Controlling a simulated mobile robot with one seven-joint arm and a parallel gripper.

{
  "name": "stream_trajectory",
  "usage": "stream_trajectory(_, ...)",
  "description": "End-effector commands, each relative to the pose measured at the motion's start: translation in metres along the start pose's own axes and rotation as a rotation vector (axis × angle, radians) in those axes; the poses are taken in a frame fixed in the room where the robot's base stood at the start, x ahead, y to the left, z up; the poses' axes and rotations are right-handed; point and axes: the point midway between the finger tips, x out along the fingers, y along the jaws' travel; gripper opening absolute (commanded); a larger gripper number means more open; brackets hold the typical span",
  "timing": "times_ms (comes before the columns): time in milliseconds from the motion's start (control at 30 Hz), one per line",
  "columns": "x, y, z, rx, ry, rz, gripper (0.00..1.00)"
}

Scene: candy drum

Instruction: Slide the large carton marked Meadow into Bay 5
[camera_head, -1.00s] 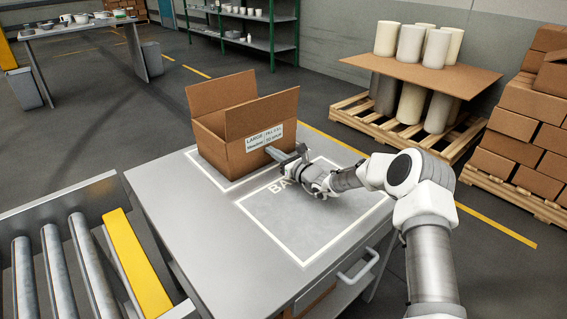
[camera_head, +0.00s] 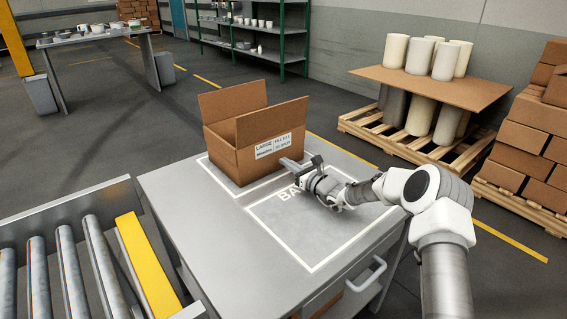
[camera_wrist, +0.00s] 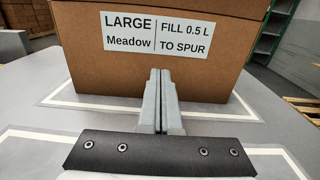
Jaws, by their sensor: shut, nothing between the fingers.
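The large brown carton (camera_head: 229,154) stands upright on the grey table, its top flaps open. Its label reads LARGE, Meadow, FILL 0.5 L, TO SPUR; the label also shows in the wrist view (camera_wrist: 172,36). The carton stands within the far white bay outline (camera_head: 222,180), whose name is hidden. The near bay outline (camera_head: 311,269) is empty, its lettering "BA" partly covered by my gripper, so its number is hidden. My gripper (camera_head: 283,163) is shut and empty, low in front of the carton's label face. In the wrist view its fingertips (camera_wrist: 160,72) point at that face; any gap is hard to judge.
A roller conveyor (camera_head: 75,265) with a yellow bar (camera_head: 147,265) lies left of the table. A pallet (camera_head: 395,150) with pale cylinders and stacked brown boxes (camera_head: 530,150) stand at right. A drawer handle (camera_head: 366,275) sticks out at the table's front right.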

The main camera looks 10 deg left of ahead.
Motion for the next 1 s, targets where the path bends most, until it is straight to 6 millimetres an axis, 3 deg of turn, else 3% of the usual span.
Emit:
stream_trajectory(100,-0.006,-0.005,0.001,0.001,0.0,0.0,0.0)
stream_trajectory(500,-0.082,-0.005,0.002,0.001,0.001,-0.001,0.0)
stream_trajectory(767,-0.104,-0.002,0.004,-0.013,0.002,0.01,0.0)
stream_trajectory(867,-0.105,0.01,0.017,-0.068,0.012,0.056,0.0)
stream_trajectory(1000,-0.109,0.043,0.049,-0.23,0.046,0.187,0.0)
